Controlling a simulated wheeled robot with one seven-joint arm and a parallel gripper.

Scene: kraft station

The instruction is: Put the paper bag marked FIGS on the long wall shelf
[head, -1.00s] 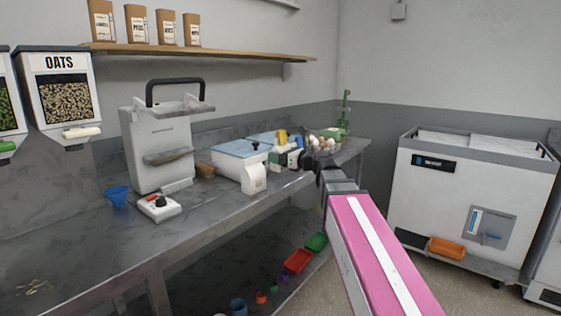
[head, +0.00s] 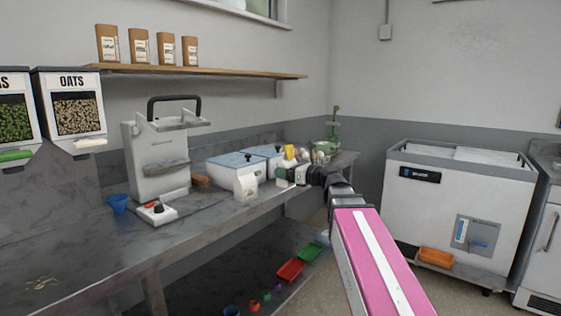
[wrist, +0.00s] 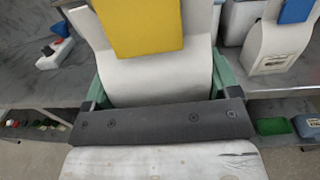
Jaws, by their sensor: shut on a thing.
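My gripper (head: 296,175) is over the far part of the bench. In the wrist view, its green fingers (wrist: 160,78) stand on either side of a white, bag-like thing (wrist: 155,85) and are shut on it. A yellow panel (wrist: 140,28) shows at its upper part. No mark can be read on it, and the dark gripper bar hides its near part. The long wall shelf (head: 215,73) is at the upper left. Several brown paper bags (head: 139,48) stand upright on its left half, with labels too small to read surely.
The shelf's right half is bare. On the bench stand a grey machine (head: 155,160), a small white scale (head: 157,213), blue-lidded tubs (head: 233,163) and a white labelled thing (head: 246,184). An OATS dispenser (head: 70,105) hangs at left. A white chest (head: 455,205) stands at right.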

